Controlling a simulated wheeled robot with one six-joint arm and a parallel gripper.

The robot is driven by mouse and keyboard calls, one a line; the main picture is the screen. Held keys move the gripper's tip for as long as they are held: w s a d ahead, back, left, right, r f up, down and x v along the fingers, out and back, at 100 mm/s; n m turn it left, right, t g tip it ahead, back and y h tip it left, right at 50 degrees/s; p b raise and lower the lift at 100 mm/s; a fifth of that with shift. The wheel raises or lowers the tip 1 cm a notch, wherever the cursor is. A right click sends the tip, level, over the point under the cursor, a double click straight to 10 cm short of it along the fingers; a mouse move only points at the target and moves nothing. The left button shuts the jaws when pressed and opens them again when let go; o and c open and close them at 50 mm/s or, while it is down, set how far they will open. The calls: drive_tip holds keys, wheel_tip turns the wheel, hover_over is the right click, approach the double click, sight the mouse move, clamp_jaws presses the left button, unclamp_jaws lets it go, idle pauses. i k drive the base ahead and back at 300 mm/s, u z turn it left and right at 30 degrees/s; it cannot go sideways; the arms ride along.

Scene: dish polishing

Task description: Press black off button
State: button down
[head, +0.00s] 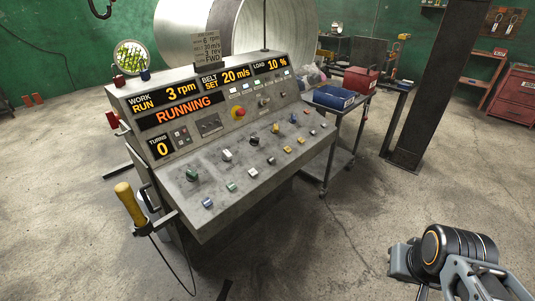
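The grey control console (225,215) stands left of centre, its sloped top facing me. Its lower panel carries a green knob (192,174), a white knob (227,155), a dark knob (254,141) and several small coloured buttons, among them a blue one (207,202) and a green one (231,186). I cannot make out which control is the black off button. The display reads RUNNING (183,112), 3 rpm and 20 m/s. My arm's end shows at the lower right, well apart from the console; its fingertips cannot be made out.
A yellow-handled device (130,203) hangs at the console's left side, with a cable to the floor. A cart with a blue bin (334,97) and a red box (360,80) stands to the right. A dark column (440,85) rises behind it. The floor between console and arm is clear.

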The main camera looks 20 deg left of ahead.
sight(271, 159)
drive_tip(key=u, duration=0.55)
drive_tip(key=i, duration=0.7)
drive_tip(key=u, duration=1)
drive_tip(key=i, duration=0.3)
drive_tip(key=u, duration=0.3)
